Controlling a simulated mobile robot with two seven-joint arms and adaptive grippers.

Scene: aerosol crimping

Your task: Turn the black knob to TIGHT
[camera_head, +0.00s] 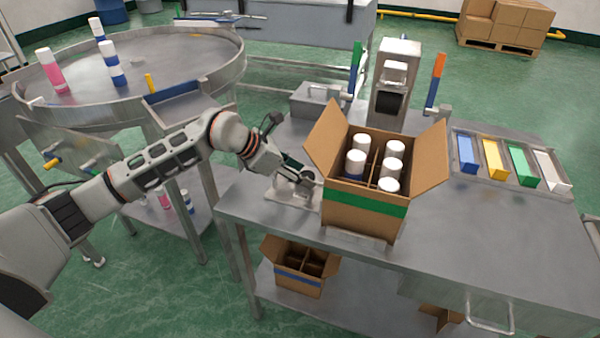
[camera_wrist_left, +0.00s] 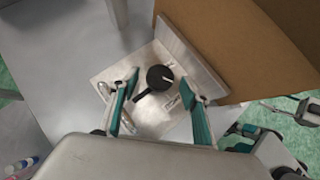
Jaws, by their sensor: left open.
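The black knob (camera_wrist_left: 159,78) is round with a short white mark and a dark lever pointing down-left. It sits on a pale metal plate (camera_wrist_left: 118,77) with an upright back panel. White labels on the plate are too small to read. My left gripper (camera_wrist_left: 160,84) is open, its two teal-and-grey fingers on either side of the knob, with a gap on each side. In the head view my left gripper (camera_head: 293,178) is over the plate (camera_head: 283,198), left of the carton, and largely hides the knob. Teal and dark gripper parts, seemingly my right gripper (camera_wrist_left: 290,108), show at the right of the wrist view.
An open carton (camera_head: 365,220) with several white-capped cans stands close right of the plate. Its brown wall (camera_wrist_left: 235,45) is near the left gripper. A press (camera_head: 395,80) stands behind, coloured bins (camera_head: 495,160) right. The table's front right is clear.

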